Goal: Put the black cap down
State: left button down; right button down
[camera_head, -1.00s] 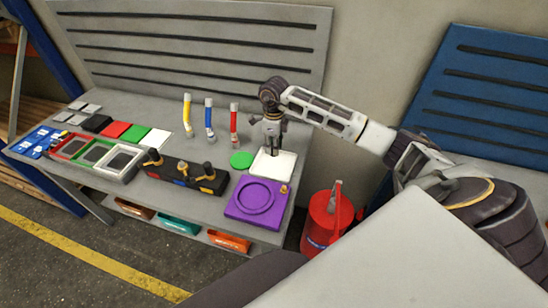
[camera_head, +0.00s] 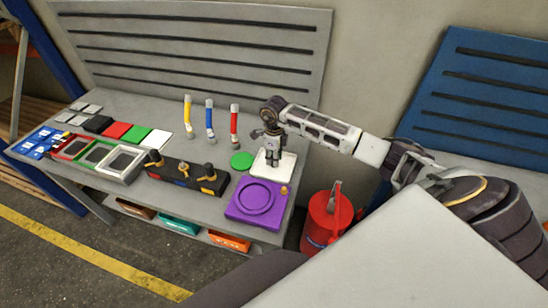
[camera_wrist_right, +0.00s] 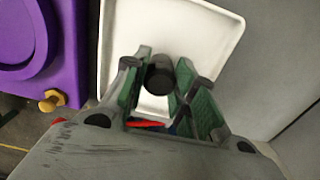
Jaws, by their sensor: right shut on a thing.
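The black cap (camera_wrist_right: 160,75) shows in the right wrist view as a dark round piece between the green-padded fingers of my right gripper (camera_wrist_right: 165,62). The gripper is shut on it. Below the cap is a white tray (camera_wrist_right: 218,38) with a raised rim. In the head view my right gripper (camera_head: 272,160) points down over the same white tray (camera_head: 286,174), close to its surface. I cannot tell whether the cap touches the tray. In the head view the cap is too small to make out. My left gripper is not in view.
A purple fixture (camera_head: 242,212) with a round recess stands in front of the tray. A green disc (camera_head: 242,160) lies left of it. A red can (camera_head: 325,222) is right of the table.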

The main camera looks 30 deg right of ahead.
jog(key=shift+f, duration=0.25)
jog(key=shift+f, duration=0.15)
jog(key=c, duration=1.1)
grip_release()
jog(key=shift+c, duration=0.2)
jog(key=shift+r, duration=0.25)
jog(key=shift+r, duration=0.35)
notch_tip(320, 180, up, 11)
jog(key=b, duration=0.2)
